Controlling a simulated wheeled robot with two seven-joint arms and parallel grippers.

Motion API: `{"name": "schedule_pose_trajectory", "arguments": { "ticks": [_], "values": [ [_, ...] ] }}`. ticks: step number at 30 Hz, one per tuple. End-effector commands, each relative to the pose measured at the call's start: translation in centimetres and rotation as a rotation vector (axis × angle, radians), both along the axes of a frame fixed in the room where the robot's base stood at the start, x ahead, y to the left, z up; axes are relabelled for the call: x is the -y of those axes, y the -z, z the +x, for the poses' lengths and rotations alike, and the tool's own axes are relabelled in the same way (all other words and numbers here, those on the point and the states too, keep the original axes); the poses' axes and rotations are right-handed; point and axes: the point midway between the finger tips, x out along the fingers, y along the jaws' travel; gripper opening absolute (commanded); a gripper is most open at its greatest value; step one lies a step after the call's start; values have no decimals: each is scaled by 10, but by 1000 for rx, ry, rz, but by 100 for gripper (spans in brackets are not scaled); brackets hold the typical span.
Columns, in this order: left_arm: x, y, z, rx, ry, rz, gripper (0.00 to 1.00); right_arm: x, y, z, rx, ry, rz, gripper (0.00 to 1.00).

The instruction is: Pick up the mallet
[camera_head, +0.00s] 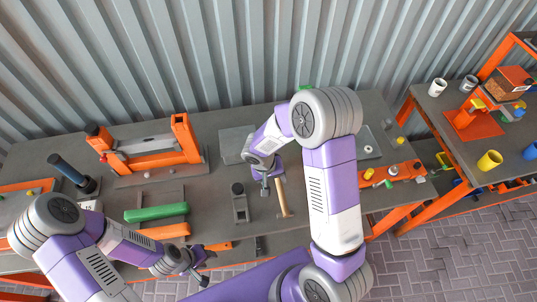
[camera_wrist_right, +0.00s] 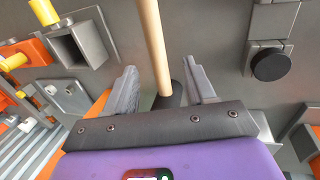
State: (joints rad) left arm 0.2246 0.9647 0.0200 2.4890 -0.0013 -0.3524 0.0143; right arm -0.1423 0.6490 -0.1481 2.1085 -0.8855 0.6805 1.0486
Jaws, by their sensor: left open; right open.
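The mallet has a pale wooden handle (camera_head: 284,200) and lies on the grey workbench; its dark head is mostly hidden by my right gripper in the head view. In the right wrist view the handle (camera_wrist_right: 153,40) runs down between the two fingers to the dark head (camera_wrist_right: 172,98). My right gripper (camera_head: 266,188) is open above the head end, with its fingers (camera_wrist_right: 160,75) on either side of the mallet. I cannot tell whether they touch it. My left gripper (camera_head: 204,277) is open and empty near the bench's front edge.
A grey block with a dark top (camera_head: 239,203) stands left of the mallet. A green bar (camera_head: 156,212) and an orange frame (camera_head: 150,150) are further left. An orange tool (camera_head: 392,173) lies to the right. A second table (camera_head: 455,150) with cups stands at the right.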

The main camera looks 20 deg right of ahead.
Motion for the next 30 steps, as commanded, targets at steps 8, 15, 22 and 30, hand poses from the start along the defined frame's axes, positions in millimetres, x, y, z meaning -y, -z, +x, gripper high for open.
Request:
{"name": "schedule_pose_trajectory", "arguments": {
  "ticks": [8,15,22,30],
  "values": [
    [0,0,-1,-3,0,-1,43,8,25,-3,-3,1,-5,54],
    [0,-1,-1,-2,0,0,43,17,58,-10,-5,1,-5,54],
    [0,0,-1,-2,1,0,43,20,72,-10,-1,1,-4,54],
    [0,0,-1,-2,1,0,43,20,71,-10,0,1,-3,38]
  ]
}}
